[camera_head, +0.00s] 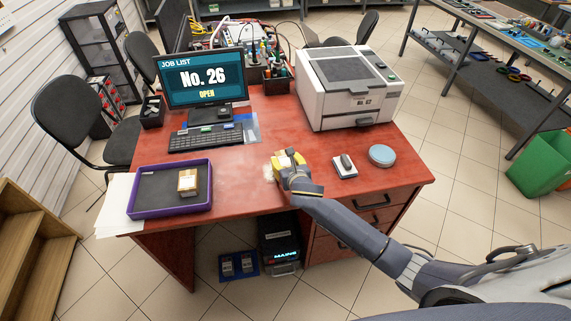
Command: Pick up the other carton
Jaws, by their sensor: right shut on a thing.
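One small tan carton (187,182) stands in the purple tray (141,212) at the left front of the red desk. My right gripper (284,161) is over the middle of the desk near its front edge. It is shut on another carton (271,172), of which only a pale tan edge shows on the left side of the gripper. The rest of that carton is hidden by the gripper. I cannot tell whether it touches the desk. My left gripper is not in view.
A white printer (349,88) fills the back right. A mouse on a pad (344,166) and a round blue-grey disc (382,155) lie right of my gripper. The desk between tray and gripper is clear.

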